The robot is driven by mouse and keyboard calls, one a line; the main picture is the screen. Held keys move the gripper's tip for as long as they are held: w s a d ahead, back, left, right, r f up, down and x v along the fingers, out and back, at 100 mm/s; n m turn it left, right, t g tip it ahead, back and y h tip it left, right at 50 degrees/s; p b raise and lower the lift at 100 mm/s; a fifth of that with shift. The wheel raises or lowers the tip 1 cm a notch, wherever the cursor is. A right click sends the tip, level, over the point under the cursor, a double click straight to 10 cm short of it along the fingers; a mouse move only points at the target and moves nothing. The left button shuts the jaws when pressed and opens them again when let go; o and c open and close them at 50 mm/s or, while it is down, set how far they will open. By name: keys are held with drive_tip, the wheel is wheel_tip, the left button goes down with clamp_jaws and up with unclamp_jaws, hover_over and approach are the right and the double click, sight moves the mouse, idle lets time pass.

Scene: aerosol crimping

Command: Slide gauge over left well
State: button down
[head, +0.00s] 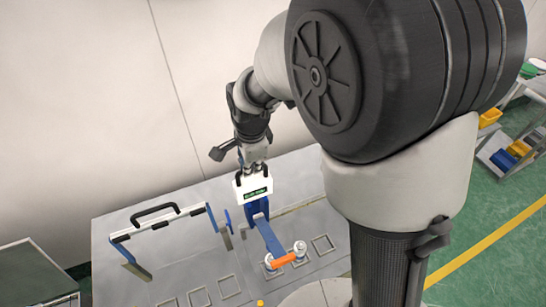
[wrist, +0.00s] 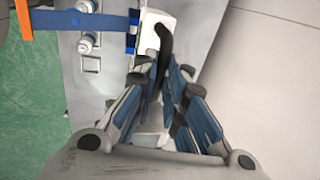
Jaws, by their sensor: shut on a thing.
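The gauge is a white box (head: 254,188) with a small green display and a black handle. A blue arm runs from it toward the front and ends in an orange bar (head: 284,259). My gripper (head: 252,168) is above the box and shut on its handle. In the wrist view the black handle (wrist: 165,42) passes between the fingertips (wrist: 163,68). Two white-and-silver cans (head: 299,248) (head: 269,263) stand in square wells near the orange bar, one at each end. I cannot tell whether the bar touches them.
Empty square wells (head: 322,243) (head: 228,287) lie to the right and front left on the grey table. A white-and-blue frame with a black handle (head: 155,212) stands to the left. My arm hides the table's right side. Shelves with bins (head: 518,149) stand far right.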

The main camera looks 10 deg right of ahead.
drive_tip(key=shift+s+a, duration=0.1)
drive_tip(key=shift+a, duration=0.5)
drive_tip(key=shift+d, duration=0.15)
drive_tip(key=c, duration=1.7)
unclamp_jaws()
drive_tip(key=shift+a, duration=0.25)
drive_tip(key=shift+o, duration=0.2)
drive_tip(key=shift+d, duration=0.1)
wheel_tip(320, 180, up, 12)
drive_tip(key=s, duration=0.2)
drive_tip(key=shift+s+d, duration=0.2)
drive_tip(key=shift+d, duration=0.05)
drive_tip(key=shift+f, duration=0.1)
